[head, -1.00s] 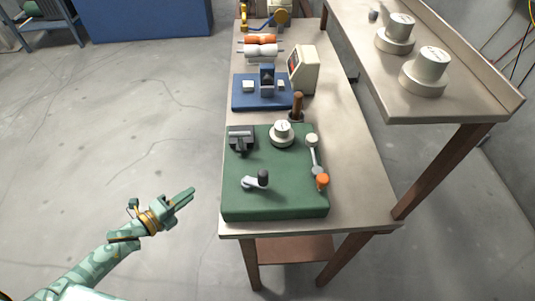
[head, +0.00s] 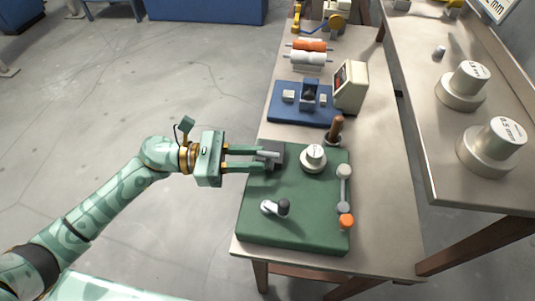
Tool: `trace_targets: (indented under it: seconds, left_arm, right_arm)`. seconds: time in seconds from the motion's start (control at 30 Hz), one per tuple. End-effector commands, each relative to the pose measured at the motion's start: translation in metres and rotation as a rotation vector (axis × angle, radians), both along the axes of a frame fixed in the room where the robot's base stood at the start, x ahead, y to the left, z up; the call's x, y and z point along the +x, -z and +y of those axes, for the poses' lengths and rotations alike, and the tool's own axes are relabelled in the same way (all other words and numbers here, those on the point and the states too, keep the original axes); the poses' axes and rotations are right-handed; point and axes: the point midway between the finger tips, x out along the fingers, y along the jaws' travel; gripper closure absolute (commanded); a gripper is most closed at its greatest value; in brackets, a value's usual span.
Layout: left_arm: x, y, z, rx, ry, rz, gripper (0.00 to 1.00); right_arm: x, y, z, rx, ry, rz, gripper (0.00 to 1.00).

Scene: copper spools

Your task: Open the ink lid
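A dark grey block (head: 272,148) with a lighter bar across its top sits at the back left of the green base; I cannot tell for sure whether this is the ink lid. My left gripper (head: 263,159) reaches in from the left with its fingers level and apart, a gap showing between them. Its fingertips overlap the left side of the block in the head view; whether they touch it I cannot tell. A round white-topped knob (head: 314,155) stands right of the block. My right gripper is not in view.
A brown handle (head: 336,127) stands behind. A blue fixture (head: 300,115) and a cream box (head: 350,88) are farther back. Weights (head: 492,148) stand on the right bench.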

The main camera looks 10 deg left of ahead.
Motion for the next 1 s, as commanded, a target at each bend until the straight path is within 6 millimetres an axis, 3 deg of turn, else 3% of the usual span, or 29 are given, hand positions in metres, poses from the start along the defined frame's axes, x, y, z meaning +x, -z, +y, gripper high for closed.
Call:
trace_targets:
  seconds: [0.2,0.57,0.67,1.0]
  left_arm:
    - [0.005,-0.001,-0.03,-0.001,0.0,0.002,0.75]
    - [0.006,0.001,-0.036,0.0,-0.001,0.002,0.75]
    - [0.006,0.001,-0.036,0.0,-0.001,0.003,1.0]
    - [0.007,-0.002,-0.036,0.0,-0.001,0.019,1.0]
  right_arm:
    - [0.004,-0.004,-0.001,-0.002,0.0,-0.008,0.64]
    - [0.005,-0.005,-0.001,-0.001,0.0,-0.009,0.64]
    - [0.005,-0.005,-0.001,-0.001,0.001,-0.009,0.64]
    - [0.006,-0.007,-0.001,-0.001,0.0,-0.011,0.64]
